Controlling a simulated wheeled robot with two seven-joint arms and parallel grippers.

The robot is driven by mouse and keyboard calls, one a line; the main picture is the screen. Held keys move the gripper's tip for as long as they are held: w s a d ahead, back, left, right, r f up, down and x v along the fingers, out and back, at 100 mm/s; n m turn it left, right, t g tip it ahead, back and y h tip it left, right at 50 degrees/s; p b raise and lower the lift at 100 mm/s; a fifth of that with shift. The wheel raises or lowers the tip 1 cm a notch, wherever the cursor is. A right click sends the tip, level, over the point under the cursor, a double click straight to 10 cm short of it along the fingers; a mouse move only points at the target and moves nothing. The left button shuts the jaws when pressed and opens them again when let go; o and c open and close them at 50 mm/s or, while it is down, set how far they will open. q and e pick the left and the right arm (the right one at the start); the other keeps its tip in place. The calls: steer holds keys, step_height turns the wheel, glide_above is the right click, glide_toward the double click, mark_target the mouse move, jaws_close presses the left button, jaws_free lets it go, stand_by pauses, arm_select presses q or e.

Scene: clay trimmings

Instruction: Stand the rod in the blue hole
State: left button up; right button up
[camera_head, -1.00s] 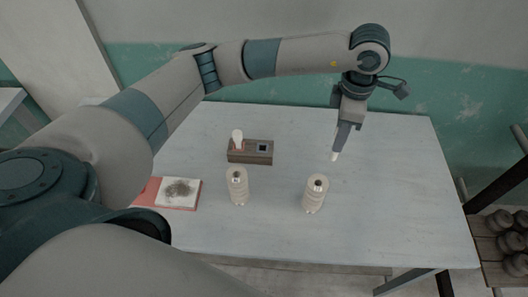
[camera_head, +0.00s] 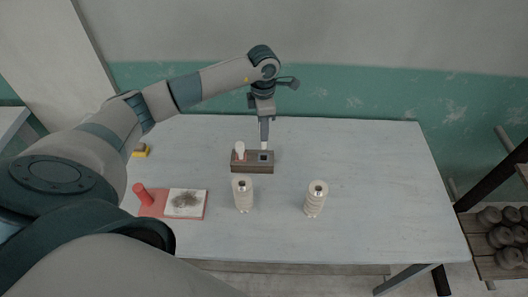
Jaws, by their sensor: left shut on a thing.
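A brown block (camera_head: 252,168) stands on the table at the middle back. Its right end has a dark square hole with a blue-grey rim (camera_head: 264,158). A white peg (camera_head: 240,149) stands upright at its left end. My left gripper (camera_head: 264,138) points down over the block's right end, shut on a pale rod (camera_head: 264,146). Only the rod's short lower end shows below the fingers, upright and right over or at the hole. I cannot tell whether its tip is inside. My right gripper is not in view.
A red cylinder (camera_head: 142,193) stands beside a white pad with dark trimmings (camera_head: 186,203) at the left. A yellow object (camera_head: 140,151) lies at the back left. The table's right side is clear.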

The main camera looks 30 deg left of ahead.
mark_target(263, 148)
arm_select(q)
steer(key=shift+f+b, duration=1.15)
steer(key=shift+f, duration=1.3)
steer(key=shift+f+b, duration=1.2)
steer(key=shift+f, duration=1.35)
steer(key=shift+f, duration=0.15)
steer(key=o, duration=1.1)
